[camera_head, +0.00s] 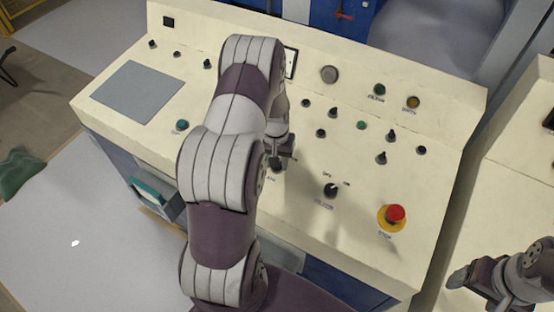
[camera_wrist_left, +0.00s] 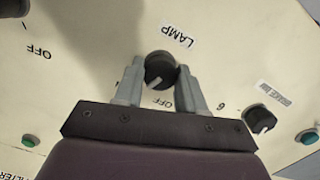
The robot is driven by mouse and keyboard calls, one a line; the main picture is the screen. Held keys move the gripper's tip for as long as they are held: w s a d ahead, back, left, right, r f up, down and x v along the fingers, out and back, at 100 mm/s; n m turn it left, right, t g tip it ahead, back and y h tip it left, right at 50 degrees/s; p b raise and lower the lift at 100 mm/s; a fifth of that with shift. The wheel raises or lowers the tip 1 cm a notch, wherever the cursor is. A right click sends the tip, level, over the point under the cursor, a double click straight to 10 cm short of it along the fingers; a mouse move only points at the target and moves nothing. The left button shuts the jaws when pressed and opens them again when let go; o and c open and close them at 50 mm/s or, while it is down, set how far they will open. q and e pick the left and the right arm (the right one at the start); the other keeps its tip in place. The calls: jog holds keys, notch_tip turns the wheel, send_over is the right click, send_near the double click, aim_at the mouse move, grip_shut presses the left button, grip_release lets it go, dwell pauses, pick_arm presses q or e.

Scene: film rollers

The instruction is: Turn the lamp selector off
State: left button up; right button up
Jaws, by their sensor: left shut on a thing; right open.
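The lamp selector (camera_wrist_left: 160,70) is a round black knob with a white pointer line, on the cream panel under the label LAMP (camera_wrist_left: 178,37). In the left wrist view its pointer line slants down and left, toward the side where the OFF mark (camera_wrist_left: 161,103) is partly hidden behind my gripper. My left gripper (camera_wrist_left: 164,75) is shut on the knob, one grey finger on each side. In the head view my left gripper (camera_head: 282,156) is over the panel and mostly covers the knob. My right gripper (camera_head: 459,279) is open and empty at the lower right.
A second black selector (camera_head: 331,190) and a red stop button (camera_head: 395,214) on a yellow base sit to the right. A brake knob (camera_wrist_left: 259,117) is close by in the left wrist view. Several small knobs and lamps line the panel.

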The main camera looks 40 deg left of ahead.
pick_arm(q)
jog(key=n, duration=0.5)
jog(key=shift+a+r+p, duration=0.1)
jog(key=shift+p, duration=0.2)
jog(key=shift+n+t+p, duration=0.3)
jog(key=shift+n+p, duration=0.15)
jog(key=shift+n, duration=2.05)
jog(key=shift+h, duration=0.3)
jog(key=o, duration=1)
jog(key=shift+o, duration=0.3)
jog(key=shift+r, duration=0.1)
notch_tip(320, 180, up, 12)
jog(key=s+a+b, duration=0.1)
jog(key=b, duration=0.1)
jog(key=shift+r, duration=0.2)
